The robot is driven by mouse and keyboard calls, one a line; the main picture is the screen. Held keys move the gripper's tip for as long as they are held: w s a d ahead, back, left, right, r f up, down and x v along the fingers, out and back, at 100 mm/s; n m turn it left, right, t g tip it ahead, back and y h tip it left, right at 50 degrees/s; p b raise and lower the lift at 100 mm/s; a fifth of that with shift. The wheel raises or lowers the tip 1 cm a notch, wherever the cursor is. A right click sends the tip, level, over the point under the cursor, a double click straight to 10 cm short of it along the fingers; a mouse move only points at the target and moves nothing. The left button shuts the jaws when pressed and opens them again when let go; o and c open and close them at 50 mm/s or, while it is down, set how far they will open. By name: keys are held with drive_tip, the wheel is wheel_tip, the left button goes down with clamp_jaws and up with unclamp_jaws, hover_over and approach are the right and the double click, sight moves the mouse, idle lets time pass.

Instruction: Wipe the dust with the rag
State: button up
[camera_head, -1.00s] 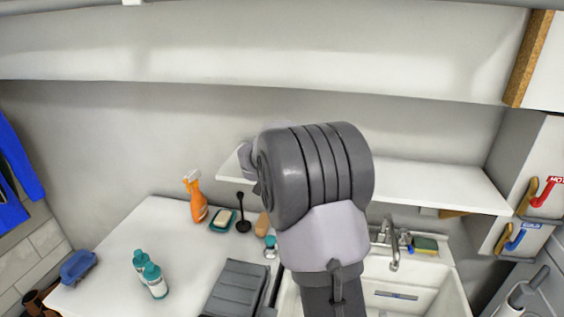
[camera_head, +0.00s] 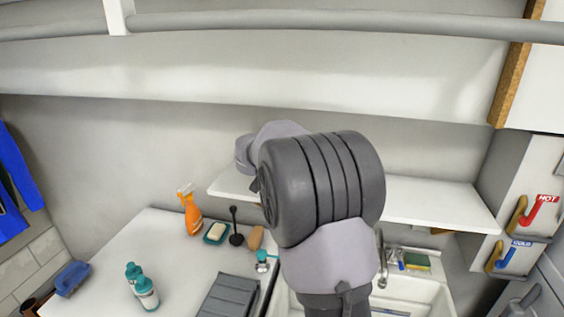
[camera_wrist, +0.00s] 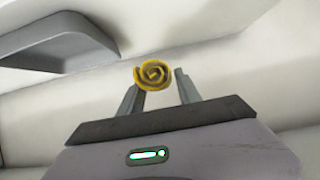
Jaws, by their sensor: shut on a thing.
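My gripper (camera_wrist: 160,88) shows in the wrist view, its two fingers closed around a rolled yellow rag (camera_wrist: 153,74). The rag's spiral end faces the camera and sits between the fingertips. In the head view my arm covers the middle of the scene, and the fingers and the rag are hidden behind it. A white wall shelf (camera_head: 440,203) runs behind my arm. I cannot make out any dust in either view.
A white counter (camera_head: 110,270) at lower left holds an orange spray bottle (camera_head: 192,213), a soap dish (camera_head: 216,233), teal bottles (camera_head: 146,290) and a blue brush (camera_head: 72,277). A sink (camera_head: 425,293) with a faucet is at lower right. Hot and cold levers (camera_head: 540,212) are at right.

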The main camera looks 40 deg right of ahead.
drive_tip(key=shift+r+p, duration=0.3)
drive_tip(key=shift+r, duration=0.5)
